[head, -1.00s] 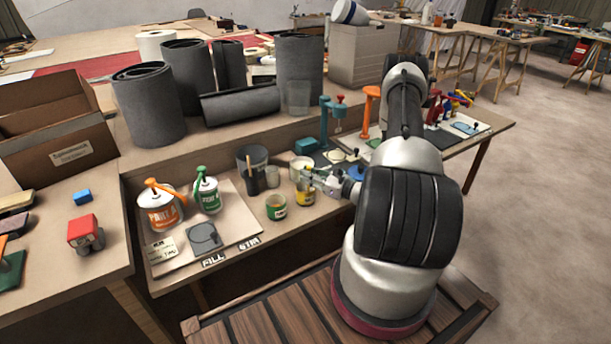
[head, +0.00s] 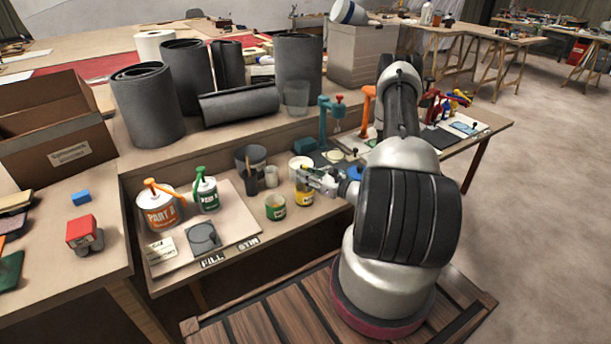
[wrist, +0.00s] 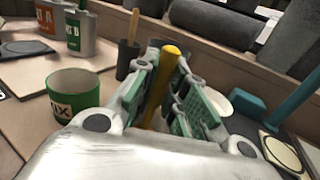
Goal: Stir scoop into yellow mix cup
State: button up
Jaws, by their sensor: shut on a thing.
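My gripper (head: 308,178) is shut on the yellow handle of the stir scoop (wrist: 160,85), with a finger on each side of it in the wrist view. The handle's rounded end points up and its lower end is hidden behind my wrist. The yellow mix cup (head: 306,199) stands on the lower bench surface, just below my gripper in the head view. Whether the scoop's tip is inside the cup cannot be seen. In the wrist view the yellow cup is hidden.
A green mix cup (head: 275,207) stands left of the yellow one and also shows in the wrist view (wrist: 75,93). A dark pot (head: 250,158), a black holder with a stick (head: 251,186) and the part A (head: 158,212) and part B (head: 207,195) cans stand further left.

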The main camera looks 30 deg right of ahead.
aim_at(305, 166)
jog(key=shift+r, duration=3.5)
jog(key=shift+r, duration=2.5)
